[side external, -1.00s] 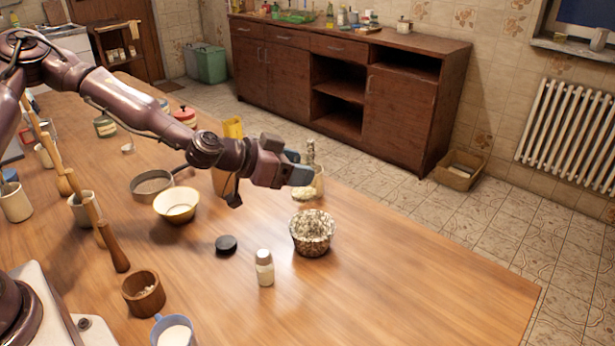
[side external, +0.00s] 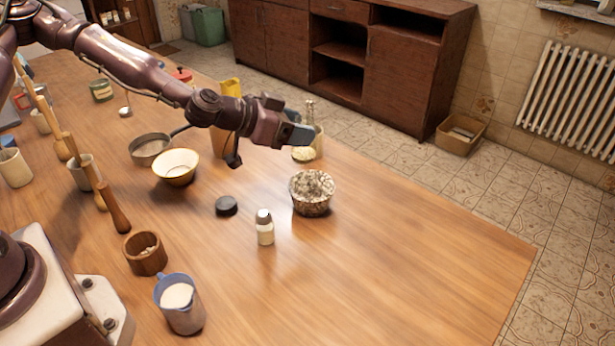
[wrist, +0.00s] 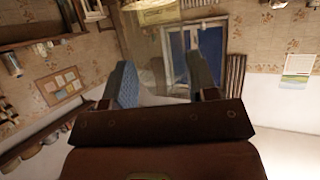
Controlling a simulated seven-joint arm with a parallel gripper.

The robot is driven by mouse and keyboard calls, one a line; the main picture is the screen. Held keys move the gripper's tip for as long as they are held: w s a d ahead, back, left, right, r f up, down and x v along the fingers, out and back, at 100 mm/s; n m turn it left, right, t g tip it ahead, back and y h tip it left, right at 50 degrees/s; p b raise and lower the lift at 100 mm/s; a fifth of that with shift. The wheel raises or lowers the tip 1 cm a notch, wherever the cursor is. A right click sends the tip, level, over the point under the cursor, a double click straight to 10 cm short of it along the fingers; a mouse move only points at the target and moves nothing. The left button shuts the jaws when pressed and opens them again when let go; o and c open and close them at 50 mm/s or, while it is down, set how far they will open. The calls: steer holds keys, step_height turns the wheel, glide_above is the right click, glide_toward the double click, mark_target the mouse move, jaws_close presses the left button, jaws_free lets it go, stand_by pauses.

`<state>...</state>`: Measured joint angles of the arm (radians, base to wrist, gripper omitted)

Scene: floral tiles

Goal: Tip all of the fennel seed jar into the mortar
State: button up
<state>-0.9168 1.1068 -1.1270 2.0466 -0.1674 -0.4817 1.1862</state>
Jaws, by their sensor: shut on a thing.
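My gripper (side external: 297,134) is shut on a clear glass jar (side external: 304,153), with pale greenish-yellow seeds low in it. In the wrist view, which is upside down, the jar (wrist: 155,80) shows faintly between the fingers, with its seeds at the top edge. The jar looks roughly upright. A speckled grey-brown stone bowl (side external: 312,193), which looks like the mortar, stands on the table nearer the camera than the jar. The jar is above and behind it in the side view, not over its mouth. I cannot tell what the bowl holds.
A small shaker (side external: 265,228) and a dark round lid (side external: 227,206) stand beside the mortar. A cream bowl (side external: 176,168), a pan (side external: 151,150), a wooden cup (side external: 145,254) and a blue-rimmed jug (side external: 180,305) are to the left. The table's right part is clear.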

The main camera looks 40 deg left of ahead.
steer(key=s+d+f+m+g+h, duration=0.1)
steer(key=s+d+f+g, duration=0.15)
steer(key=d, duration=0.25)
steer(key=s+d+f+m+g+h, duration=0.1)
steer(key=s+d+f, duration=0.15)
steer(key=d, duration=0.35)
steer(key=w+a+r+n+t+y, duration=0.1)
steer(key=w+a+n+y, duration=0.1)
steer(key=a+n+y, duration=0.3)
steer(key=a+n, duration=0.1)
steer(key=n, duration=0.2)
steer(key=shift+a, duration=0.2)
steer(key=shift+w+r, duration=0.1)
steer(key=shift+r, duration=0.05)
steer(key=shift+n+g+h, duration=0.3)
steer(key=shift+g, duration=0.45)
step_height(320, 180, down, 4)
steer(key=shift+f, duration=0.25)
steer(key=shift+w+a+r+n+g+h, duration=0.15)
steer(key=shift+r+n+g+h, duration=0.25)
steer(key=shift+g+h, duration=0.4)
steer(key=shift+w+a+r+n+g+h, duration=0.1)
steer(key=shift+r+n+g+h, duration=0.3)
steer(key=shift+g, duration=0.7)
